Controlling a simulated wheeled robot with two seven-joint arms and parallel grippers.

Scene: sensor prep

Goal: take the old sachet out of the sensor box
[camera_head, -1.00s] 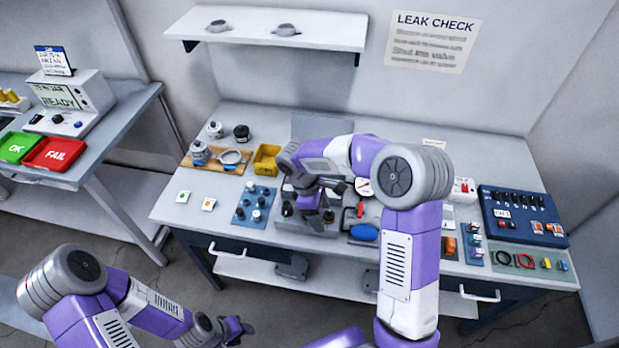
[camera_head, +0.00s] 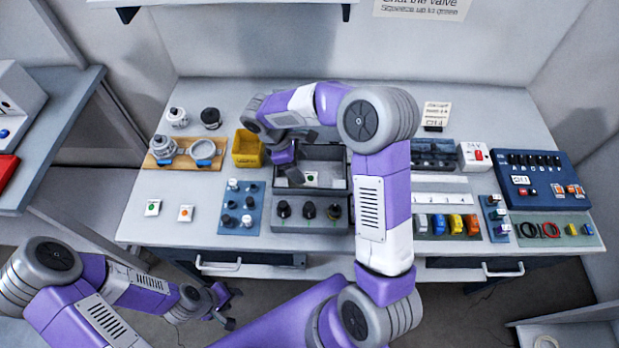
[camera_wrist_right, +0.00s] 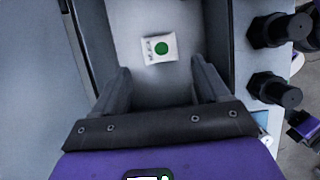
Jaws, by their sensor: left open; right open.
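The sensor box (camera_head: 341,214) is a grey open-topped box in the middle of the bench, with black round fittings along its front. The sachet (camera_head: 311,178) is a small white square with a green dot, lying inside the box. It also shows in the right wrist view (camera_wrist_right: 150,56), flat on the box floor just beyond my fingertips. My right gripper (camera_head: 286,173) is over the left part of the box. Its two fingers stand apart in the wrist view (camera_wrist_right: 162,78), with nothing between them. My left gripper (camera_head: 226,306) is open and empty, in front of the bench.
Two sachets lie on the bench at left, one green-dotted (camera_head: 152,208) and one orange-dotted (camera_head: 186,213). A yellow bin (camera_head: 247,149) stands left of the box's back. A blue plate with fittings (camera_head: 240,208) is beside the box. My right arm hides bench right of it.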

